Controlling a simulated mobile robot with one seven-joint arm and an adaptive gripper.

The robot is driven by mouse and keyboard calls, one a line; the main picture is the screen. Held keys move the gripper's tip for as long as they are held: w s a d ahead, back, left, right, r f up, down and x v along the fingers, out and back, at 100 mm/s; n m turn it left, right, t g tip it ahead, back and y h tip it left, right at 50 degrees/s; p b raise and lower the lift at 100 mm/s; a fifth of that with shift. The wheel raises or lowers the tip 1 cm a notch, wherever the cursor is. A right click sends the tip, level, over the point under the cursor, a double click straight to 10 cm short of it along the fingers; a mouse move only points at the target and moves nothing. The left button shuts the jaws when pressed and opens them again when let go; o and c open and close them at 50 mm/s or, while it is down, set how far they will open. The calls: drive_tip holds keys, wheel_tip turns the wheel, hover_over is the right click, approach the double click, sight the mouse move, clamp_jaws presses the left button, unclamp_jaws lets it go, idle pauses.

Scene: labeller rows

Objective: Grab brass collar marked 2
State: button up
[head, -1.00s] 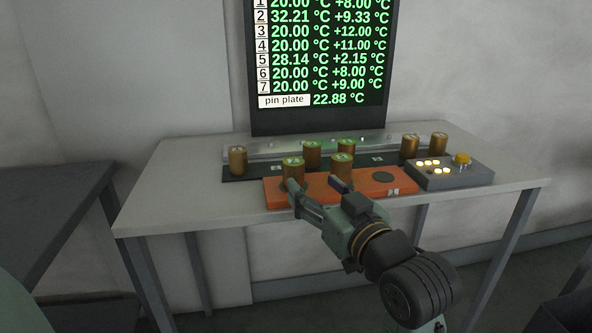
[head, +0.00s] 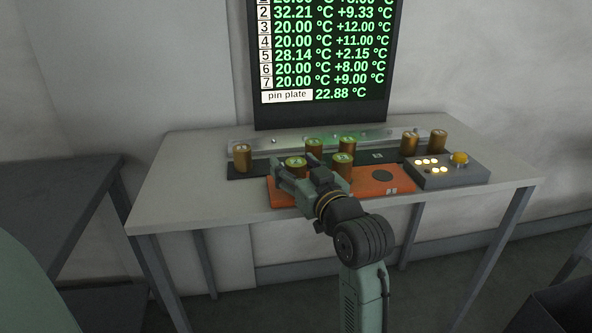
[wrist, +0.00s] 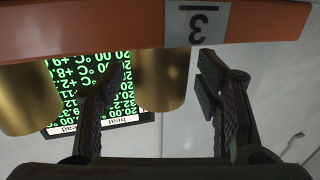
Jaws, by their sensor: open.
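Several brass collars stand upright on the table. One collar (head: 296,164) stands at the left of the orange block (head: 372,187), and another (head: 343,167) stands to its right on the same block. Their top marks are too small to read, so I cannot tell which is marked 2. My gripper (head: 297,178) is open at the block's left part, in front of the left collar and partly hiding it. In the wrist view, a brass collar (wrist: 162,78) shows beyond the gap of my gripper (wrist: 163,80), with another (wrist: 25,100) to the left. The jaws look empty.
More collars stand behind along a dark strip, at left (head: 242,158), middle (head: 315,148) and right (head: 409,143). A grey button box (head: 447,174) stands at the right. A temperature screen (head: 322,60) rises behind. The table's left front (head: 180,200) is clear.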

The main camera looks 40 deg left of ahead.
drive_tip(key=c, duration=1.4)
